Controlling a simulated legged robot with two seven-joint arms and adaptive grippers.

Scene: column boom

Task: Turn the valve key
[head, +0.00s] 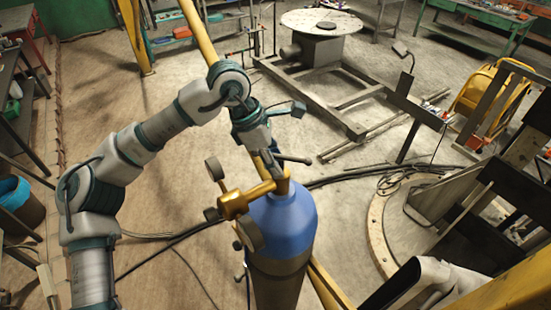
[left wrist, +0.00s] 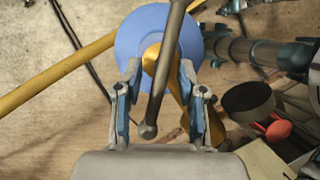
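A gas cylinder (head: 288,222) with a blue shoulder stands upright at the lower middle of the head view. A brass valve (head: 270,187) sits on top of it. The valve key, a dark bar with a rounded end, shows best in the left wrist view (left wrist: 163,75), lying across the blue top (left wrist: 140,33) and brass part. My left gripper (head: 272,160) is over the valve. In the left wrist view its fingers (left wrist: 160,70) are apart, one on each side of the bar, with gaps visible on both sides.
Round gauges (head: 215,168) stick out left of the valve. A yellow pole (head: 198,34) runs diagonally behind my left arm. Dark hoses (head: 345,178) lie on the floor.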

